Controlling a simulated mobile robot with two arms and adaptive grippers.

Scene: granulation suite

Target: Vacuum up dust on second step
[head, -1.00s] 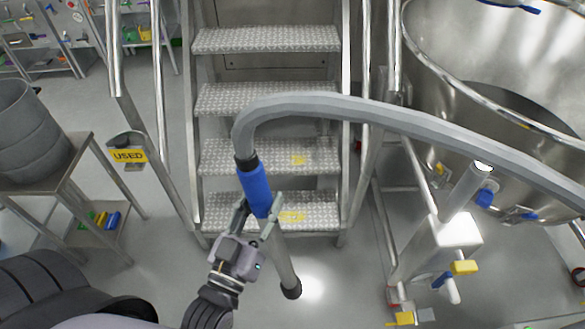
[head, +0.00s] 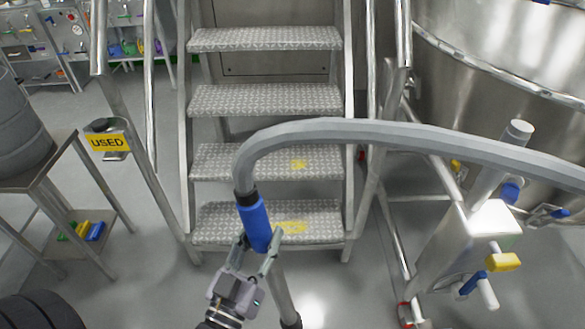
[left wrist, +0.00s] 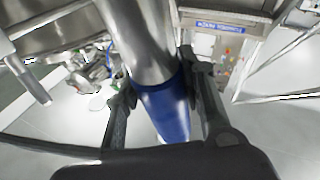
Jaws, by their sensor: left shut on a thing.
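My left gripper (head: 258,260) is shut on the blue grip of the vacuum wand (head: 253,222), in front of the steps. The blue grip also shows between the fingers in the left wrist view (left wrist: 165,108). A grey hose (head: 380,132) arcs from the wand's top to the right edge. The wand's lower tube runs down to a dark nozzle (head: 291,322) near the floor, partly cut off by the frame. Yellow dust lies on the lowest step (head: 292,227) and a smaller patch on the second step (head: 299,164). My right gripper is not in view.
Metal stair rails (head: 152,130) flank the treads. A bin with a yellow USED label (head: 109,142) hangs on the left rail. A metal table (head: 40,175) stands at left, and a large steel vessel (head: 490,80) and valve unit (head: 470,240) stand at right.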

